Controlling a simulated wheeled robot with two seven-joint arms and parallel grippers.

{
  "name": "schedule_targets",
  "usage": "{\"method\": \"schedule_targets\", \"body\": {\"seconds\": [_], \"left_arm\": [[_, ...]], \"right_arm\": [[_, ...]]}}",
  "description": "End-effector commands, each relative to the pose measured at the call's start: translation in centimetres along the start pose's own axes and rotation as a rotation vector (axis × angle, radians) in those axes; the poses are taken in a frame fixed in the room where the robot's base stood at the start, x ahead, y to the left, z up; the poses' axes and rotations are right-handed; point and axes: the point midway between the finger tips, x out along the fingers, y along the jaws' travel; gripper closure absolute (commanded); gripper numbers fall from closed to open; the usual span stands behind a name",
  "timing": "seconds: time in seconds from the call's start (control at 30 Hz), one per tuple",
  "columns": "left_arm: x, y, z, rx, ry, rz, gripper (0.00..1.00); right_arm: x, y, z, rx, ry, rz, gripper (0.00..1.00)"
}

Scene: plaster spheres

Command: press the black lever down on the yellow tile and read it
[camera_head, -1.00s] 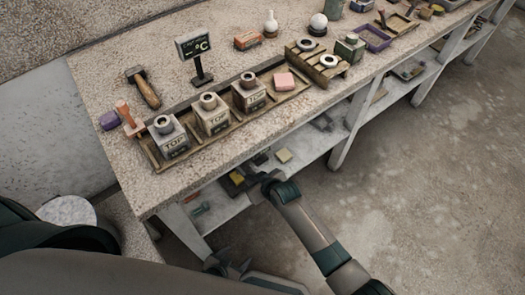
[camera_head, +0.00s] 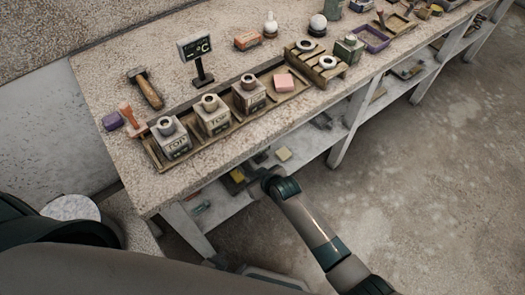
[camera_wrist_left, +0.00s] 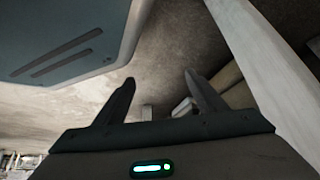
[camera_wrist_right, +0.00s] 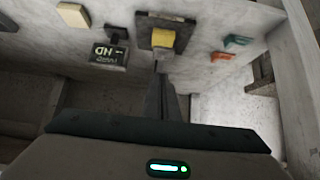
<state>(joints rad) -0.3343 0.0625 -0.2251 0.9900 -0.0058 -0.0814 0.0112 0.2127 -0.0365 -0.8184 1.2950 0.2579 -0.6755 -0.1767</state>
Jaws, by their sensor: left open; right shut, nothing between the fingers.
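On the low shelf, a yellow tile (camera_wrist_right: 162,38) sits against a dark plate (camera_wrist_right: 164,22), at the top middle of the right wrist view. It also shows in the head view (camera_head: 237,175). My right gripper (camera_wrist_right: 158,72) is shut and empty, its tips just below the yellow tile in that view; whether they touch cannot be told. I cannot make out a separate black lever; the fingers may hide it. A black block with pale lettering (camera_wrist_right: 110,55) lies left of the tile, its text not readable. My left gripper (camera_wrist_left: 158,82) is open and empty, away from the shelf.
A cream block (camera_wrist_right: 73,15), a small dark piece (camera_wrist_right: 116,33), and orange (camera_wrist_right: 221,56) and teal (camera_wrist_right: 238,40) pieces lie around the tile. Table legs bound the space.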

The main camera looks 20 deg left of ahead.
Motion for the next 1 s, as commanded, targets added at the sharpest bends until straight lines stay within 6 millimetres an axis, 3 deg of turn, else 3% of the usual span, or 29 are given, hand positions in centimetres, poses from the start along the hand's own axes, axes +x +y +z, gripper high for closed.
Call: {"method": "schedule_targets", "body": {"seconds": [0.63, 1.0], "left_arm": [[-0.9, -0.6, 4.2, 0.001, -0.098, -0.007, 0.36], [-0.9, -0.7, 4.0, 0.001, -0.097, -0.008, 0.36]], "right_arm": [[-0.7, 0.0, -0.7, 0.0, 0.0, 0.0, 1.0], [-0.7, 0.0, -0.7, 0.0, 0.0, 0.0, 1.0]]}}
